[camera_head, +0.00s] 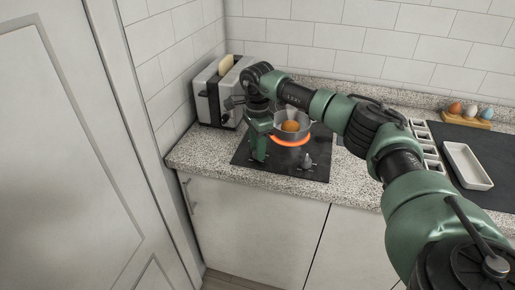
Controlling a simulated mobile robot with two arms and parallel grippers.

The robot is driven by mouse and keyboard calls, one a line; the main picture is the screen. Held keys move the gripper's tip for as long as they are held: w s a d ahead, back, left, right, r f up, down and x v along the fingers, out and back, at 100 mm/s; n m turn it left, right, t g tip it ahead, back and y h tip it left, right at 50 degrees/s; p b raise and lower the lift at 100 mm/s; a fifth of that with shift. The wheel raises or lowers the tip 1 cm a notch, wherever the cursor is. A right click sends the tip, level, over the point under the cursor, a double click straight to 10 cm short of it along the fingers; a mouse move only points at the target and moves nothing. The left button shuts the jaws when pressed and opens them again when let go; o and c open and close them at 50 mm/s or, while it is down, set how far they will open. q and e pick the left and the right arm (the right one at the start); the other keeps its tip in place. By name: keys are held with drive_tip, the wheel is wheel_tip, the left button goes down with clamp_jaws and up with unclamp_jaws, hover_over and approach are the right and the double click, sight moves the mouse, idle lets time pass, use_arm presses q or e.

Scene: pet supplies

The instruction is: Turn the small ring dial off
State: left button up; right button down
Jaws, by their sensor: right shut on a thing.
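A black cooktop (280,170) is set in the speckled counter. A ring (290,141) on it glows orange under a grey pan (303,130), which holds an orange item (290,126). A small grey dial (307,161) stands at the cooktop's front right, clear of my gripper. My right gripper (259,158) points down at the cooktop's front left. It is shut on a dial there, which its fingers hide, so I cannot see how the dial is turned. My left gripper is not in view.
A toaster (208,101) with bread in it stands left of the cooktop. To the right are a white tray (466,165) on a dark mat, several small white dishes (431,152) and eggs in a wooden holder (466,121). My right arm spans the counter.

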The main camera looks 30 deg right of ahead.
drive_tip(key=shift+w+d+r+n, duration=0.1)
drive_tip(key=shift+r+n, duration=0.05)
drive_tip(key=shift+n, duration=0.35)
drive_tip(key=c, duration=1)
unclamp_jaws()
drive_tip(key=shift+c, duration=0.2)
wheel_tip(320, 180, up, 8)
drive_tip(key=shift+f+b, duration=0.15)
drive_tip(key=shift+b, duration=0.5)
drive_tip(key=shift+f, duration=0.1)
